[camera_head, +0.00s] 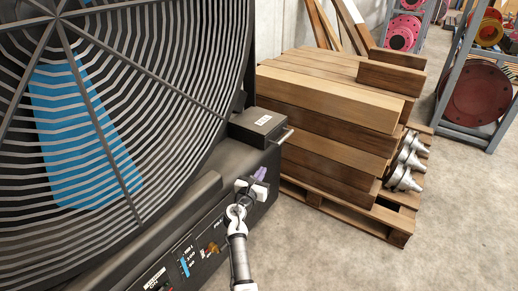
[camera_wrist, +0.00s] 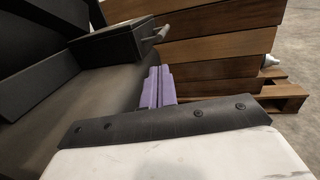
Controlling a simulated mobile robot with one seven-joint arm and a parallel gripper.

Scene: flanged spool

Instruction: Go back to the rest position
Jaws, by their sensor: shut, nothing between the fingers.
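My gripper (camera_head: 261,173) is in front of the large black fan machine (camera_head: 200,195), near its right end and close to the front panel edge. In the wrist view its purple fingers (camera_wrist: 158,86) are together with nothing between them. The white gripper body fills the bottom of that view. In the head view my arm reaches up to it from the bottom middle. A black box with a handle (camera_head: 258,124) sits on the machine just beyond the gripper, and it also shows in the wrist view (camera_wrist: 115,45). I cannot tell the exact gap between the fingers and the machine.
A pallet (camera_head: 340,207) stacked with wooden beams (camera_head: 330,92) stands right of the machine, with several metal flanged parts (camera_head: 407,165) at its right side. The fan's wire guard (camera_head: 110,110) is at left. A rack (camera_head: 465,75) stands at far right. Floor at lower right is clear.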

